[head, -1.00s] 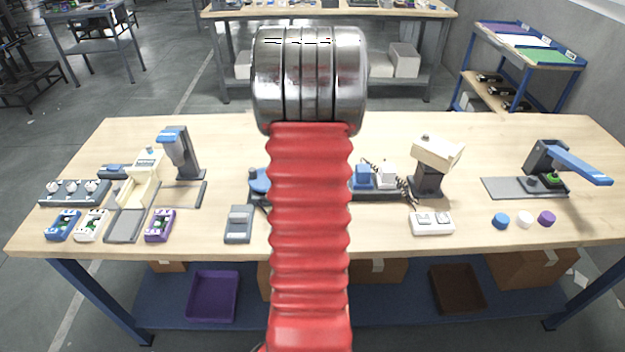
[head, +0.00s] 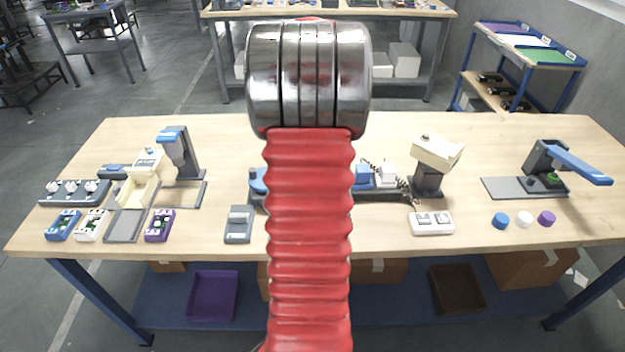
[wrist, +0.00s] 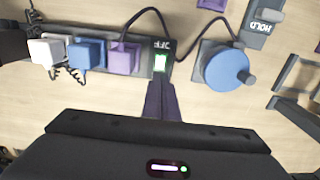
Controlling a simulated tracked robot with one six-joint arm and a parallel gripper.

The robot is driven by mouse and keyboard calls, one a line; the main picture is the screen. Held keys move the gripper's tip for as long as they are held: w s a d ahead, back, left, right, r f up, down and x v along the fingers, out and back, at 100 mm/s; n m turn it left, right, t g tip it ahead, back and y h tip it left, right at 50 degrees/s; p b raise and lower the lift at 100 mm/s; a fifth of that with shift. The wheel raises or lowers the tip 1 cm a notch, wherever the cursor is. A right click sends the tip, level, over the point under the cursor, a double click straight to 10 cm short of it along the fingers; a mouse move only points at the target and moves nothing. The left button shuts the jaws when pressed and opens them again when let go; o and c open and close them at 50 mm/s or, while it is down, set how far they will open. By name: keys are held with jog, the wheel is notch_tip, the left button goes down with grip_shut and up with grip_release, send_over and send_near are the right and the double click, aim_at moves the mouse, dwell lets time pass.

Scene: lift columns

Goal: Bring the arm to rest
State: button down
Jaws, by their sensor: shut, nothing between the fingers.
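My red bellows-covered arm with its metal joint stands upright in the middle of the head view and hides the centre of the bench. My gripper (wrist: 162,90) shows in the wrist view, its dark fingers together and empty. The fingertips are just beside a lit green-white switch on a dark power strip (wrist: 85,66); I cannot tell whether they touch it. White, blue (wrist: 87,55) and purple (wrist: 123,58) plugs sit in the strip. A round blue knob (wrist: 228,69) on a grey base is to the right of the fingers.
The wooden bench (head: 320,236) holds a cream-headed device (head: 437,152), a white switch box (head: 432,223), a blue-handled press (head: 575,163) and coloured discs (head: 500,221) on the right. Small cases (head: 160,226) and a blue-topped stand (head: 180,147) are on the left. The front right centre is clear.

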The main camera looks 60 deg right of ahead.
jog(key=shift+r, duration=0.65)
jog(key=shift+s+a+f, duration=0.2)
jog(key=shift+a+f, duration=0.35)
jog(key=shift+a, duration=0.1)
jog(key=shift+s+a+f, duration=0.2)
jog(key=shift+a+f, duration=0.35)
jog(key=shift+a, duration=0.05)
jog(key=w+a+r+n+t, duration=0.1)
jog(key=w+a+r+n, duration=0.1)
jog(key=a, duration=0.6)
jog(key=w+a+r+n+h, duration=0.1)
jog(key=w+a, duration=0.2)
jog(key=a, duration=0.5)
jog(key=w+a+r+n+t, duration=0.1)
jog(key=w+a+r+n, duration=0.1)
jog(key=a, duration=0.6)
jog(key=s+a+r+n+t, duration=0.1)
jog(key=a+r+n, duration=0.1)
jog(key=a, duration=0.9)
jog(key=s+a+r+n+t+y, duration=0.1)
jog(key=a+n, duration=0.4)
jog(key=a, duration=0.7)
jog(key=shift+r+n+t, duration=0.3)
jog(key=shift+r+t, duration=0.5)
jog(key=shift+r, duration=0.15)
